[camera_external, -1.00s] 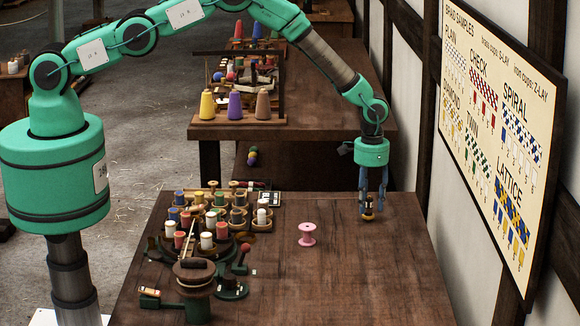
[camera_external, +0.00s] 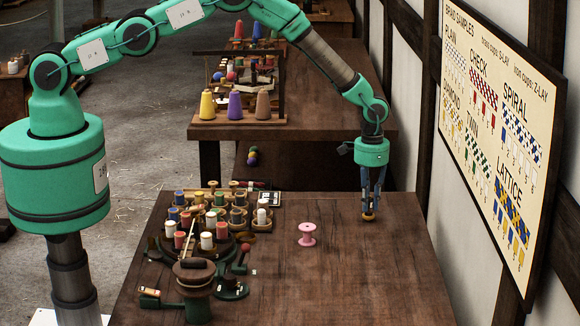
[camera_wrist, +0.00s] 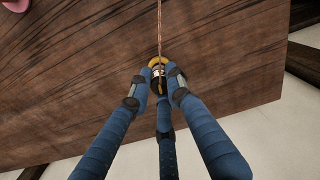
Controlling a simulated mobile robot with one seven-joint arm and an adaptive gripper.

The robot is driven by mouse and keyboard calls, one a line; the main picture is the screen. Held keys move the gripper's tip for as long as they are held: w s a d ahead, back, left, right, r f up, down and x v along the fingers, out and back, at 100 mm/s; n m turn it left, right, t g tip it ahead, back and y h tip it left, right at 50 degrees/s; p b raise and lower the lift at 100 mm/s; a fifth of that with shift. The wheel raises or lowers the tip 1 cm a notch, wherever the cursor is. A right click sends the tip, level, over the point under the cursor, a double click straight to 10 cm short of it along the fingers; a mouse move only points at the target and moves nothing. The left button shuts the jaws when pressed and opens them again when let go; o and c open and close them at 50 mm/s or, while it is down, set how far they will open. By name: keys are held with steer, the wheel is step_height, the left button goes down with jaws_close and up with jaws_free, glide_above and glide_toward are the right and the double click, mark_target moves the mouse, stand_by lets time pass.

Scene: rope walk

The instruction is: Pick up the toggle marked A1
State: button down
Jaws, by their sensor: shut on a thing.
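A small toggle (camera_wrist: 158,64), yellow with dark and pale bands, is between my fingertips near the far right corner of the table. It shows as a yellow-brown bit below the fingers in the external view (camera_external: 368,217). No A1 mark can be read on it. My gripper (camera_wrist: 158,88) points down with its blue fingers shut on the toggle, which they partly hide. A thin brown cord (camera_wrist: 159,30) runs from the toggle up the wrist picture. I cannot tell whether the toggle touches the table.
A pink spool (camera_external: 307,234) stands alone on the wooden table (camera_external: 350,285), left of my gripper. Several spools in wooden holders (camera_external: 215,215) and a winding device (camera_external: 194,275) crowd the left side. The table's front right is clear. A sample board (camera_external: 490,130) hangs on the right wall.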

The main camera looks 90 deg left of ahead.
steer(key=shift+r, duration=0.1)
steer(key=shift+r, duration=1.05)
steer(key=shift+s+r+b, duration=0.3)
steer(key=shift+r, duration=0.35)
steer(key=s+d+r+b, duration=0.1)
steer(key=s, duration=1.4)
steer(key=shift+s+d+r, duration=0.15)
steer(key=shift+d+r, duration=0.05)
steer(key=shift+d, duration=0.1)
steer(key=shift+s+d, duration=0.1)
